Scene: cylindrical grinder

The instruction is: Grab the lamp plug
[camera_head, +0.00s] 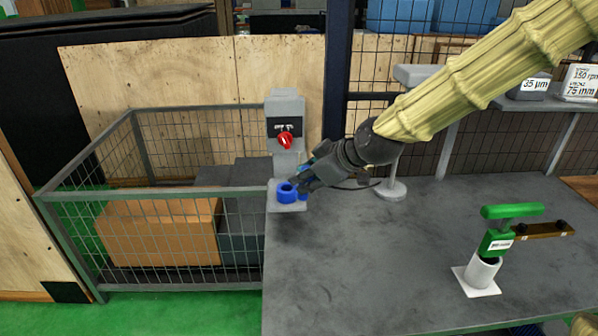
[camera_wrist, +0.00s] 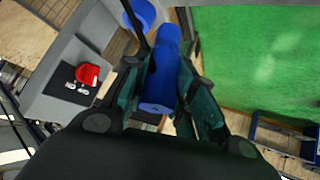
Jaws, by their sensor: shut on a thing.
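The lamp plug is the blue, elongated piece (camera_wrist: 161,78) between my two fingers in the wrist view. My gripper (camera_wrist: 158,64) is shut on it, with a dark teal finger on each side. In the head view my gripper (camera_head: 306,179) is at the base of a grey upright unit (camera_head: 287,105), and the plug is mostly hidden by the fingers. A blue round socket-like ring (camera_head: 286,192) sits on the unit's base, just left of my gripper. The ring also shows beyond the plug in the wrist view (camera_wrist: 138,14). I cannot tell whether plug and ring touch.
The unit carries a red knob or lamp (camera_head: 285,140). A mesh-sided bin (camera_head: 165,194) stands left of the grey table (camera_head: 390,270). A green-handled tool (camera_head: 497,243) stands in a white holder at right. The table's front middle is clear.

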